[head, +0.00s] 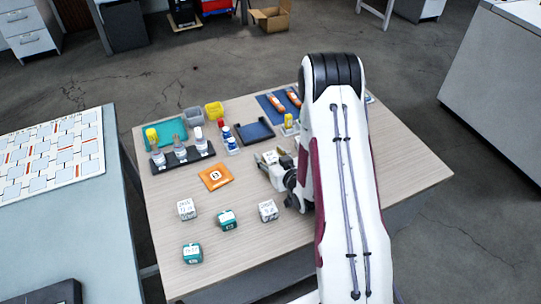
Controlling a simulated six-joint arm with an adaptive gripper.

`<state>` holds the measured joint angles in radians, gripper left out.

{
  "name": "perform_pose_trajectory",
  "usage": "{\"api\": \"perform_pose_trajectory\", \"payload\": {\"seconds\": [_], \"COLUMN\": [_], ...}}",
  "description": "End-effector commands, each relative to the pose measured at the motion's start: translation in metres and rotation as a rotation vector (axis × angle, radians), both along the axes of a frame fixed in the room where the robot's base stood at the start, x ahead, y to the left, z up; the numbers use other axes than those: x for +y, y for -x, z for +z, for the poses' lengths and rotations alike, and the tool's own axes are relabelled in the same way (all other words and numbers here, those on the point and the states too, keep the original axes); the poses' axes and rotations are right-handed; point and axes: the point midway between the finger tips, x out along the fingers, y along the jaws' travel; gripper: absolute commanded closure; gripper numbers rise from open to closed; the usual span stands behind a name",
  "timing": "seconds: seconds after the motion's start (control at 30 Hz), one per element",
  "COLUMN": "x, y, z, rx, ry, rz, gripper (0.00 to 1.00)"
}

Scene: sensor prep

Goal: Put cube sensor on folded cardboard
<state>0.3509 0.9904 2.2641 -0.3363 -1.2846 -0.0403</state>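Small cube-shaped sensors stand on the near left part of the wooden table: a white cube (187,209), a white cube (268,210), a teal cube (227,220) and a teal cube (192,252) nearest the front. I cannot tell which is meant by the task. I see no piece that is clearly folded cardboard; a flat orange piece with a white label (215,177) lies behind the cubes. My gripper (272,170) is low over the table, behind the right white cube. Pale, labelled shapes show at its tip; I cannot tell whether it holds anything. My arm hides the area to its right.
A dark rack with bottles (184,158) stands at the left. Behind are a teal tray (165,133), a grey bin (193,115), a yellow bin (214,110), a dark blue tray (255,132) and a blue mat (268,105). The table's front left is clear around the cubes.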

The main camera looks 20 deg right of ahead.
Motion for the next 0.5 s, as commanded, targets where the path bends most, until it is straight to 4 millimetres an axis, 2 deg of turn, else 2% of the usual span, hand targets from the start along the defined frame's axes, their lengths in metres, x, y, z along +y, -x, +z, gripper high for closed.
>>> {"api": "perform_pose_trajectory", "payload": {"seconds": [0.27,0.5], "x": [0.000,0.000], "y": [0.001,0.019], "z": [0.004,0.011], "rx": [0.000,0.002], "ry": [0.000,-0.001], "rz": [0.000,0.000], "gripper": [0.52,0.52]}}
